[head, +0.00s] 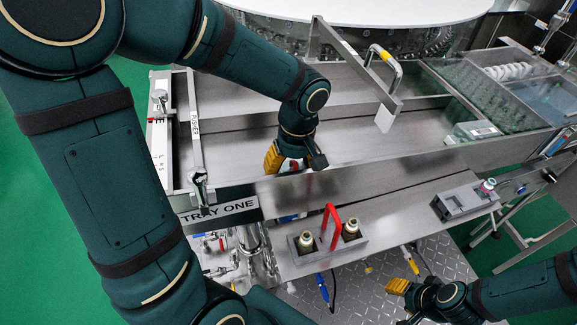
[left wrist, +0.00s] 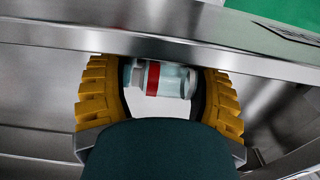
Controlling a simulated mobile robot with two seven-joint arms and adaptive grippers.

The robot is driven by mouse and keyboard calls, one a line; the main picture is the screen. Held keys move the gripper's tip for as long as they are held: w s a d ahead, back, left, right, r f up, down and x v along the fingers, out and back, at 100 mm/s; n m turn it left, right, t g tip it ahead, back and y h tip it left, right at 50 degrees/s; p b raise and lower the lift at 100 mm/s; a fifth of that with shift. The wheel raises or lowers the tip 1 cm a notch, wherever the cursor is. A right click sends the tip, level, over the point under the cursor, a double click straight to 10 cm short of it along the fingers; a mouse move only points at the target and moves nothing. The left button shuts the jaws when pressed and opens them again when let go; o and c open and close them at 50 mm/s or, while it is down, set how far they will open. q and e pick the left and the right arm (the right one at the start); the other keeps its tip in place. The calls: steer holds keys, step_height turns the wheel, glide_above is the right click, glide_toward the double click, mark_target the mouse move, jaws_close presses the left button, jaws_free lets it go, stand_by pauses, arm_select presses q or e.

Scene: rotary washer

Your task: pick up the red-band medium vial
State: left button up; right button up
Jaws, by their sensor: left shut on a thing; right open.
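The red-band medium vial (left wrist: 174,80) is a clear glass vial with a red band, lying sideways between the yellow fingers of my left gripper (left wrist: 158,92) in the left wrist view. That gripper is shut on it. In the head view my left gripper (head: 294,161) is in the metal tray behind its front wall, and the vial is mostly hidden there by the fingers. My right gripper (head: 402,301) is open and empty at the lower right, in front of the shelf.
A grey carrier with a red handle (head: 330,222) holds vials on the front shelf (head: 395,210). A grey block (head: 462,202) to its right holds a pink-topped vial (head: 487,186). The tray's front wall (head: 350,183) stands close to my left gripper. A hinged metal gate (head: 352,62) stands behind.

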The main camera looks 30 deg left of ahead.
mark_target(291, 164)
arm_select(q)
steer(key=shift+r, duration=0.1)
step_height(291, 164, up, 10)
steer(key=shift+f+p, duration=0.2)
steer(key=shift+p, duration=0.35)
steer(key=shift+r, duration=0.1)
steer(key=shift+s, duration=0.1)
